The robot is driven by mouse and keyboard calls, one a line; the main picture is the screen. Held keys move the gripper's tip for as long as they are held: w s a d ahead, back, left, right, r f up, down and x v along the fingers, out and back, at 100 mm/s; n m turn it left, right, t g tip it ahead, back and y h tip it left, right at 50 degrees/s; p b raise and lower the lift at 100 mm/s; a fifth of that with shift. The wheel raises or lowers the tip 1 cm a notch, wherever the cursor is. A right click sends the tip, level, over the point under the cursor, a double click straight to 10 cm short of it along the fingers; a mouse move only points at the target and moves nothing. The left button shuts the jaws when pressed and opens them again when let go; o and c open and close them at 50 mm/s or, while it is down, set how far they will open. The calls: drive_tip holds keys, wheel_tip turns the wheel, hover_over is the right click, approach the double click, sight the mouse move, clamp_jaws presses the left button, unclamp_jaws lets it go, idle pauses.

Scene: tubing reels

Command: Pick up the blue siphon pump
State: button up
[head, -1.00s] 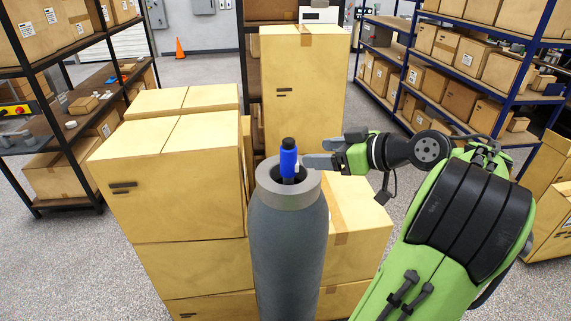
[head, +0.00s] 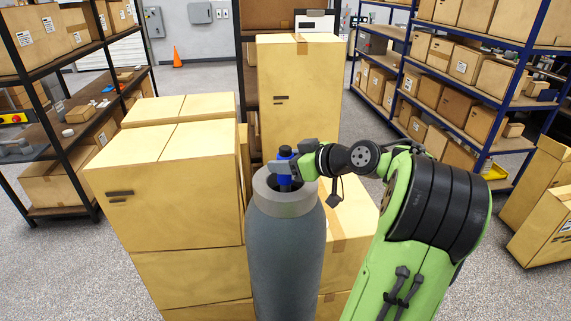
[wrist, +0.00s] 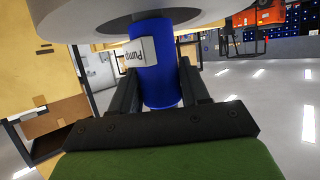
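The blue siphon pump (head: 284,180) stands upright in the mouth of a tall grey cylinder (head: 287,240); its dark cap shows above my gripper. The lower part of the pump is hidden inside the cylinder's rim. In the head view my gripper (head: 283,168) is at the pump from the right, with a grey finger across its front. In the wrist view the pump (wrist: 160,75), with a white label reading "Pump", lies between my two dark fingers (wrist: 158,85). The fingers stand on either side of it and look open, with no clear grip.
Stacked cardboard boxes (head: 185,190) stand close on the left of the cylinder, with a tall box (head: 300,100) behind. More boxes (head: 345,240) are on the right, beside my arm. Shelving racks stand farther off on both sides.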

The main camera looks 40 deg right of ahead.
drive_tip(key=c, duration=0.6)
drive_tip(key=shift+r+p, duration=4.85)
drive_tip(key=shift+r, duration=9.15)
drive_tip(key=shift+c, duration=0.2)
